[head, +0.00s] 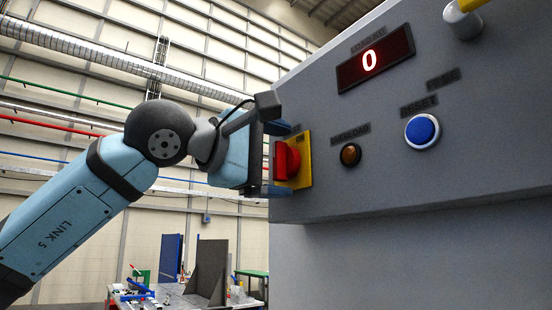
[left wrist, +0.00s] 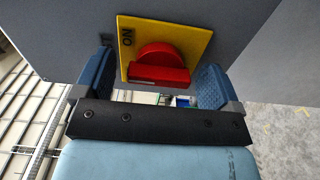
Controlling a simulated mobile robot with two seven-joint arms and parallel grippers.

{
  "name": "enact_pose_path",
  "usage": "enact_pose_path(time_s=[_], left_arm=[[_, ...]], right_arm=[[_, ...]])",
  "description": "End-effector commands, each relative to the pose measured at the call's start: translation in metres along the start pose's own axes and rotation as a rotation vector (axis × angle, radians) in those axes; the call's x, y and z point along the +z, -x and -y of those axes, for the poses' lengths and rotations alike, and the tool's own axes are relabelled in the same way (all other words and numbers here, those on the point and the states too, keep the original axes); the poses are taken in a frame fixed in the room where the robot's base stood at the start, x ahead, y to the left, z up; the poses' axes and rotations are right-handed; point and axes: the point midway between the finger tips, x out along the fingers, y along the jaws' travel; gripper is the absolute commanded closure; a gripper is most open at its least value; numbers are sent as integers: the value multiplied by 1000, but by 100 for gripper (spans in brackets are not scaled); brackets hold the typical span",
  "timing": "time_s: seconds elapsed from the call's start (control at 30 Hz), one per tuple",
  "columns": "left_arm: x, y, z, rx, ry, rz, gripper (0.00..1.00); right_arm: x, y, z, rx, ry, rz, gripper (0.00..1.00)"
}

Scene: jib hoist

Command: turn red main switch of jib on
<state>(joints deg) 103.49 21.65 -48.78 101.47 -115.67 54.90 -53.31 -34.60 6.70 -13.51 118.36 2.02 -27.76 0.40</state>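The red main switch (head: 288,160) is a round red knob with a raised bar, on a yellow plate (head: 306,158) at the left edge of the grey cabinet front. In the left wrist view the red switch (left wrist: 160,62) shows in full, with "ON" printed near a corner of its yellow plate (left wrist: 195,40). My left gripper (head: 275,160) is at the switch, open, with one finger above and one below it. In the left wrist view the fingers of my left gripper (left wrist: 155,80) stand either side of the knob, with gaps visible. My right gripper is not in view.
The grey cabinet (head: 400,255) also carries a red display (head: 375,59) reading 0, an amber overload lamp (head: 350,154) and a blue reset button (head: 422,131). A yellow part (head: 468,6) is at the top right. A cluttered workbench (head: 180,298) stands far behind.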

Motion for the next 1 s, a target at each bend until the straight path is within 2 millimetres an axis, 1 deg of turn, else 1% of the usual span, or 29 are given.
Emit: enact_pose_path(time_s=[0.17, 0.27, 0.37, 0.6, 0.7, 0.8, 0.9, 1.0], left_arm=[[0, 2, 0, 0, 0, 0, 11], [0, 10, 0, 1, 0, 0, 11], [-1, 26, 1, 2, -1, -1, 11], [-1, 82, 1, 2, -1, -3, 11], [-1, 103, 1, 2, -1, -3, 11], [-1, 120, 1, 1, -1, -2, 11], [0, 130, 0, 1, 0, -1, 11], [0, 137, 0, 1, 0, -1, 11]], right_arm=[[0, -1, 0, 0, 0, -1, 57], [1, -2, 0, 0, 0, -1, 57], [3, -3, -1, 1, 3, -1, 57], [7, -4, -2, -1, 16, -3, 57], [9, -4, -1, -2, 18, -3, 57], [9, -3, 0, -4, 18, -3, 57], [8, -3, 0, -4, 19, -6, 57], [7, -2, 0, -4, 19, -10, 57]])
